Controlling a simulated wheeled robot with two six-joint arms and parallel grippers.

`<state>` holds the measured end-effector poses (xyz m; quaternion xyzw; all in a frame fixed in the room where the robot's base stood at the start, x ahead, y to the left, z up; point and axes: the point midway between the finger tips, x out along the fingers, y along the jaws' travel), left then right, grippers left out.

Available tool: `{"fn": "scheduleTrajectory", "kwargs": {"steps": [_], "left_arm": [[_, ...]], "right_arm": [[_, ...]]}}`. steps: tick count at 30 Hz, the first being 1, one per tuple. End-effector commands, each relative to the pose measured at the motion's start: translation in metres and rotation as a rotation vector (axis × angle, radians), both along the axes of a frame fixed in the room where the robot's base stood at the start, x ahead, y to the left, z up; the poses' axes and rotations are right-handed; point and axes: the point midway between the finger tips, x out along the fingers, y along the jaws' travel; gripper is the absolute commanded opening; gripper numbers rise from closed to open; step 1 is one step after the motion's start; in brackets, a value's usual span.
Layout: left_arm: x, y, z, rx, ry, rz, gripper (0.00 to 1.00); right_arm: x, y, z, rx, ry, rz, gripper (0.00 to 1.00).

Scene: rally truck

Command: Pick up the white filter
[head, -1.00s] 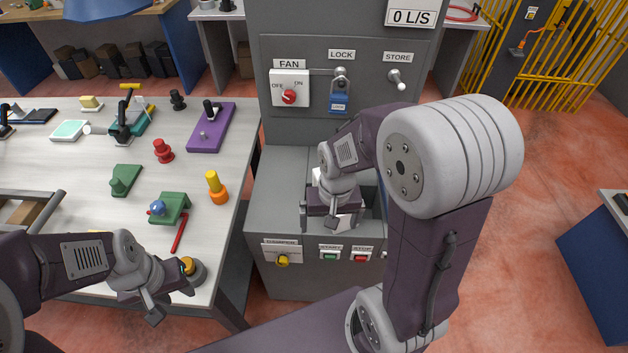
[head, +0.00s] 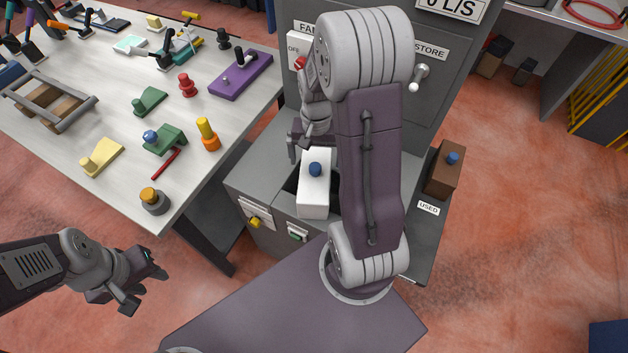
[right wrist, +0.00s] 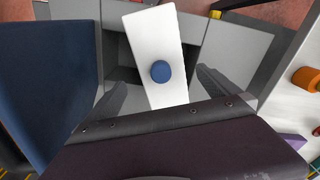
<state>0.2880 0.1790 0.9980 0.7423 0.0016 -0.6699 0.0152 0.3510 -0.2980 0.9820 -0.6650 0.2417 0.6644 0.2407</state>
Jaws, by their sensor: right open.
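The white filter (head: 313,198) is a long white block with a blue knob (head: 315,169) on top. In the right wrist view the filter (right wrist: 150,35) runs between and past my right fingers. My right gripper (right wrist: 165,92) is open and empty, with one finger on each side of the filter's near end. In the head view it (head: 310,148) is just behind the filter. My left gripper (head: 142,283) is open and empty above the floor.
A brown block (head: 443,172) with a blue knob stands on the cabinet's right side by a USED label (head: 428,208). The cabinet's upright panel (head: 395,85) rises close behind. A cluttered workbench (head: 115,120) is at left. Open floor (head: 520,220) lies at right.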

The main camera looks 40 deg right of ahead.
Motion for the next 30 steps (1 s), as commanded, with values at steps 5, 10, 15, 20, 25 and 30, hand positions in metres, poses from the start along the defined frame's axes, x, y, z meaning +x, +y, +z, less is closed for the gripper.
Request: {"fn": "scheduleTrajectory", "kwargs": {"steps": [5,10,15,20,25,30], "left_arm": [[0.0,0.0,-0.001,0.0,0.0,0.0,0.38],[0.0,0.0,-0.001,0.0,0.0,0.0,0.38],[0.0,0.0,0.001,0.0,0.0,0.0,0.38],[0.0,0.0,0.0,0.0,0.0,0.0,0.38],[0.0,0.0,0.0,0.0,0.0,0.0,0.38],[0.0,0.0,0.0,0.0,0.0,0.0,0.38]], "right_arm": [[-0.001,0.001,-0.029,0.002,0.006,0.001,1.0],[0.0,0.001,-0.036,0.001,0.002,0.001,1.0],[0.0,0.003,-0.063,0.003,0.008,0.002,1.0],[0.002,0.002,-0.085,0.002,0.004,0.001,1.0],[0.002,0.002,-0.087,0.001,0.002,0.001,1.0],[0.002,0.002,-0.087,0.001,0.002,0.001,0.72]]}}
